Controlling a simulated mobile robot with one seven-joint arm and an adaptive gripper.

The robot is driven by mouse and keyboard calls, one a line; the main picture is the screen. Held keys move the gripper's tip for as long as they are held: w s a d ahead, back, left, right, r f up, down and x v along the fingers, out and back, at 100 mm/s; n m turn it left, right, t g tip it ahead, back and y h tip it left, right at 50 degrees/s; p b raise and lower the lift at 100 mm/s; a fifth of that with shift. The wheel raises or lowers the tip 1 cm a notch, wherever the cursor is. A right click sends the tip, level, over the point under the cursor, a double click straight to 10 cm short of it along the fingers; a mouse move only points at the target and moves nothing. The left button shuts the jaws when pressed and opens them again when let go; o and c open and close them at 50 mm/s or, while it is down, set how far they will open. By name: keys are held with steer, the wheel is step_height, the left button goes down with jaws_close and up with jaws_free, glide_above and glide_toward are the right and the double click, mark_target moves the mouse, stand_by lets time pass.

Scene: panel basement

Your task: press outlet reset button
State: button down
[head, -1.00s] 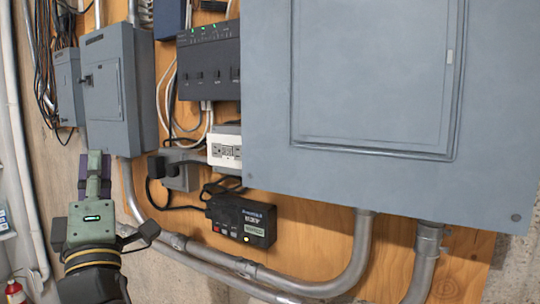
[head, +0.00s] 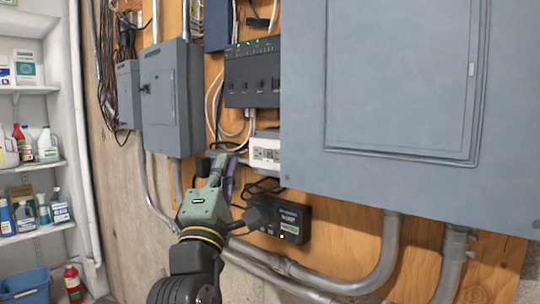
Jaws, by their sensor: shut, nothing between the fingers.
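A white outlet (head: 265,153) is mounted on the wooden board, just left of the large grey panel and below a black switch unit. Dark slots show on its face, but its reset button is too small to make out. My gripper (head: 225,172) is shut and empty, with its fingers pointing up. In the picture it lies just left of and a little below the outlet. I cannot tell how far it is from the board. It hides most of the grey box and plug beside the outlet.
The large grey panel (head: 300,140) juts out close to the outlet's right. A black device (head: 280,220) hangs below it, with cables around. The black switch unit (head: 252,75) is above. Metal conduits (head: 340,285) run below. Shelves (head: 30,165) stand far left.

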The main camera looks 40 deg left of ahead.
steer(key=shift+w+d, duration=0.2)
steer(key=shift+w, duration=1.85)
steer(key=shift+w+d, duration=0.15)
steer(key=shift+w, duration=1.85)
steer(key=shift+w, duration=0.1)
steer(key=shift+w, duration=0.3)
steer(key=shift+w, duration=0.4)
steer(key=shift+s, duration=0.8)
steer(key=shift+s+a+p, duration=0.2)
steer(key=shift+s+p, duration=0.1)
steer(key=shift+s, duration=2.2)
steer(key=shift+s, duration=0.1)
